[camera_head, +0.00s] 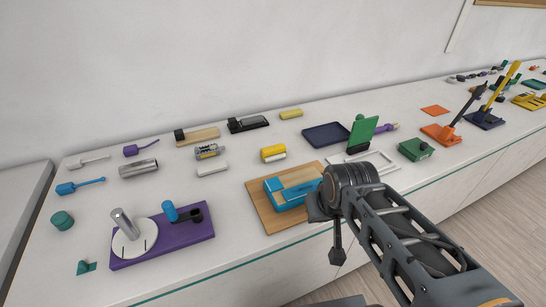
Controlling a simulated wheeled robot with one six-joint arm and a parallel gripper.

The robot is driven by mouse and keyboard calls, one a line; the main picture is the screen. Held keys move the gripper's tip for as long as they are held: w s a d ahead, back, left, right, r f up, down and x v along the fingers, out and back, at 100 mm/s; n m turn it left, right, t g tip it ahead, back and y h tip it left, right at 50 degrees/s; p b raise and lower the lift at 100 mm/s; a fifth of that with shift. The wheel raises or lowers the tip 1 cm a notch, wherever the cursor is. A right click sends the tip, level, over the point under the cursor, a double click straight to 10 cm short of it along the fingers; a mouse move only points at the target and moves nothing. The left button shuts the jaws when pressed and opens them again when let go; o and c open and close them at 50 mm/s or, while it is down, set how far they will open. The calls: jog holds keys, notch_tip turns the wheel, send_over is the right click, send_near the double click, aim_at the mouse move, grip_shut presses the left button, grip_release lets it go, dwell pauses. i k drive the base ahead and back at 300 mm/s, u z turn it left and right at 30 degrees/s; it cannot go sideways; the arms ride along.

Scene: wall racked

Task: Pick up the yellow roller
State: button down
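A small yellow cylinder (291,114), the one that looks most like a yellow roller, lies on the white counter (340,108) near the wall. A second piece, a yellow and white block or roll (273,153), lies nearer, behind the wooden board; I cannot tell its exact shape. My gripper (327,228) is dark and hangs near the counter's front edge, at the right side of the wooden board. It is apart from both yellow pieces. Its fingers are small and partly hidden by my wrist, so I cannot tell whether they are open.
The wooden board (259,205) carries a blue device (287,196). A purple base (170,243) stands at the front left. A navy tray (325,134) and an upright green stand (359,133) are at the right of the yellow pieces. Clear counter lies around the far yellow cylinder.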

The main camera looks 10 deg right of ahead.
aim_at(273, 152)
jog(key=u, duration=0.5)
jog(key=k, duration=1.3)
jog(key=z, duration=0.1)
jog(key=i, duration=0.5)
jog(key=z, duration=0.55)
jog(key=i, duration=1.2)
jog(key=u, duration=0.65)
